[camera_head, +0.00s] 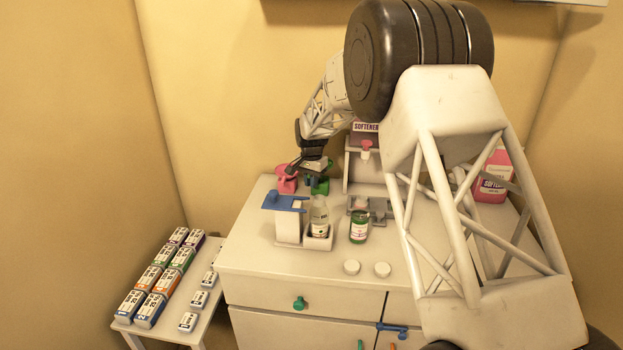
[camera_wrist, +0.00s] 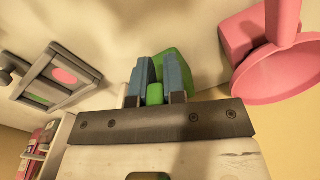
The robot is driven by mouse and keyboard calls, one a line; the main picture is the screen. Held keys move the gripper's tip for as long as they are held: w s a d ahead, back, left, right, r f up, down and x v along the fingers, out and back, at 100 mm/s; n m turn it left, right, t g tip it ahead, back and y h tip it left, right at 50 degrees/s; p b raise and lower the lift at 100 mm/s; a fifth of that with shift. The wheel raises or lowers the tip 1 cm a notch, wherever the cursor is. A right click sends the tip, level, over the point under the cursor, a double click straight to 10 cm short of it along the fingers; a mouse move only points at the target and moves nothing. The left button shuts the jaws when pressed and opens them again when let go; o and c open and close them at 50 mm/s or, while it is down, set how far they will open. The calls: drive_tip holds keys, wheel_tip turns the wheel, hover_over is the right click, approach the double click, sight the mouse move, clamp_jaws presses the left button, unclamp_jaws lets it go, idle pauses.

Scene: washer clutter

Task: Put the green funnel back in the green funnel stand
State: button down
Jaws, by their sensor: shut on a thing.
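My gripper (camera_head: 312,172) is at the back left of the white cabinet top, above a green thing (camera_head: 319,185) beside the pink funnel. In the wrist view its two blue-grey fingers (camera_wrist: 161,84) are shut on a small green part (camera_wrist: 155,94), which looks like part of the green funnel. A larger green shape (camera_wrist: 178,66) shows just beyond the fingers. The gripper hides much of the green parts, so I cannot tell funnel from stand, or whether the funnel is seated or lifted.
A pink funnel (camera_wrist: 285,68) sits at a pink stand (camera_wrist: 240,36), close beside my gripper. A blue-topped white holder (camera_head: 286,203), a clear bottle (camera_head: 319,215) and a green bottle (camera_head: 359,224) stand in front. A softener dispenser (camera_head: 367,165) is at the right.

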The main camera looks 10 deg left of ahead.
drive_tip(key=shift+f, duration=1.45)
drive_tip(key=shift+f, duration=0.1)
drive_tip(key=c, duration=0.7)
unclamp_jaws()
drive_tip(key=shift+r, duration=3.5)
